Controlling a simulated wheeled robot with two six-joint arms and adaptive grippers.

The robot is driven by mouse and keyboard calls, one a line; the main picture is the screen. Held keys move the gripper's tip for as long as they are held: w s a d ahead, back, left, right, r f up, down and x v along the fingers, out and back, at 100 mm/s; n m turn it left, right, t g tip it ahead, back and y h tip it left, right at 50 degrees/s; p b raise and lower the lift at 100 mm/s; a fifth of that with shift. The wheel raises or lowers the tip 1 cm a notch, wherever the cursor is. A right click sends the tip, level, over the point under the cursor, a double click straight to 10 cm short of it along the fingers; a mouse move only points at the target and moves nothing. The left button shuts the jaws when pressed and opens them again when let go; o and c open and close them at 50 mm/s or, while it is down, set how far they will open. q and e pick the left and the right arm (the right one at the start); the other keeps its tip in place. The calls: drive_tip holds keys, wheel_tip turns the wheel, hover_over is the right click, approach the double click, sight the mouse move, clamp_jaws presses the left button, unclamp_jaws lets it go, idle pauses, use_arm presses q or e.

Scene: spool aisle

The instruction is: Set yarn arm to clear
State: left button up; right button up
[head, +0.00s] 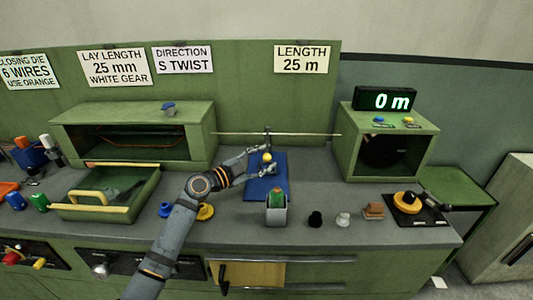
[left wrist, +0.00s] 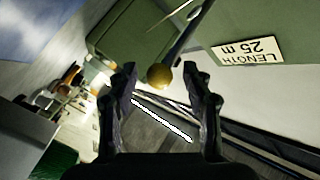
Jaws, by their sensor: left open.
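A yellow ball knob (head: 267,157) shows at the middle of the bench, above a blue pad. It sits close below a thin dark upright (head: 267,137), near a pale horizontal strand (head: 300,134). I take this knob to be on the yarn arm; no "clear" mark is legible. My left gripper (head: 264,161) reaches in from the left, open, with its fingers on either side of the knob. In the left wrist view the yellow knob (left wrist: 159,76) shows between the open fingertips, and contact with them cannot be made out. My right gripper is not in view.
A green box with a dark opening (head: 433,150) stands right, under a "0 m" display (head: 386,99). A green cabinet (head: 205,137) and open tray (head: 146,204) stand left. A grey holder with a green piece (head: 276,214) and small knobs stand in front.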

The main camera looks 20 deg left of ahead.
use_arm(q)
drive_tip(key=shift+x, duration=0.85)
drive_tip(key=shift+s+f, duration=0.1)
drive_tip(key=shift+f, duration=0.05)
clamp_jaws()
